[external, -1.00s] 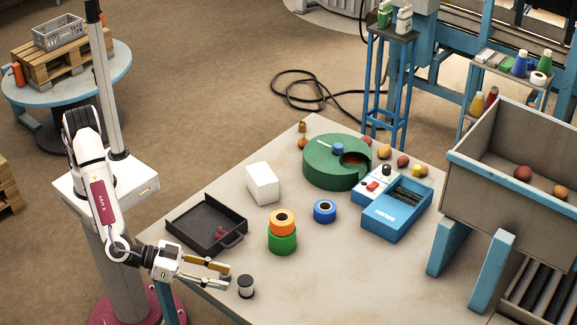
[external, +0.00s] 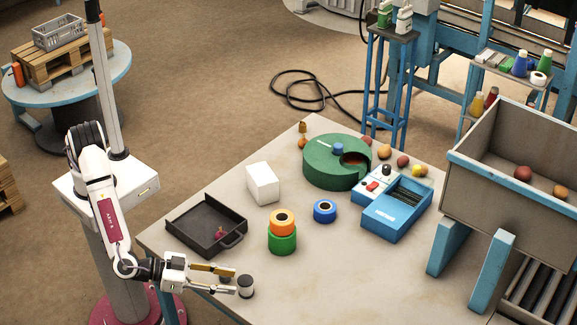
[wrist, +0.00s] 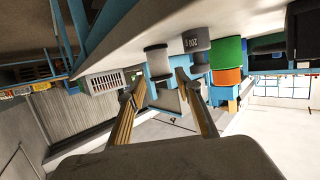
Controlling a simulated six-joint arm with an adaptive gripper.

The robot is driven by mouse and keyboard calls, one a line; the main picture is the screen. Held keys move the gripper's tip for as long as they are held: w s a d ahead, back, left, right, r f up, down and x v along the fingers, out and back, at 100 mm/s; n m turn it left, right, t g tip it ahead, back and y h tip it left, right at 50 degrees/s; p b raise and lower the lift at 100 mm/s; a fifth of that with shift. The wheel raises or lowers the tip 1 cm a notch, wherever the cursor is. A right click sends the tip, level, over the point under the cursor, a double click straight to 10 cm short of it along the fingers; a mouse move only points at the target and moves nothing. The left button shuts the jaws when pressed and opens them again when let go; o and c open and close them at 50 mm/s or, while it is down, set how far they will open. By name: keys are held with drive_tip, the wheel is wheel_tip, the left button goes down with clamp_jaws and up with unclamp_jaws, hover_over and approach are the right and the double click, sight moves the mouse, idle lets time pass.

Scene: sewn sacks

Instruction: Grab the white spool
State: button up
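The white spool (external: 246,286) with dark ends stands upright near the table's front edge in the external view. It also shows in the wrist view (wrist: 158,62), just beyond and roughly between my fingertips. My gripper (external: 233,279) is low over the table, fingers pointing right towards the spool. In the wrist view the fingers of my gripper (wrist: 161,80) are apart with nothing held. Whether a fingertip touches the spool, I cannot tell.
A dark grey cylinder (wrist: 190,42) with markings stands close beside the spool, partly hidden by a finger in the external view. A black tray (external: 200,230), an orange roll (external: 282,219) on a green roll (external: 282,241), and a blue roll (external: 324,211) stand further back.

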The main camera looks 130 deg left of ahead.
sight(246, 283)
drive_tip(key=shift+w+a+f, duration=0.1)
drive_tip(key=shift+w+a, duration=0.1)
idle(0.3)
drive_tip(key=shift+x, duration=2.6)
drive_tip(key=c, duration=0.7)
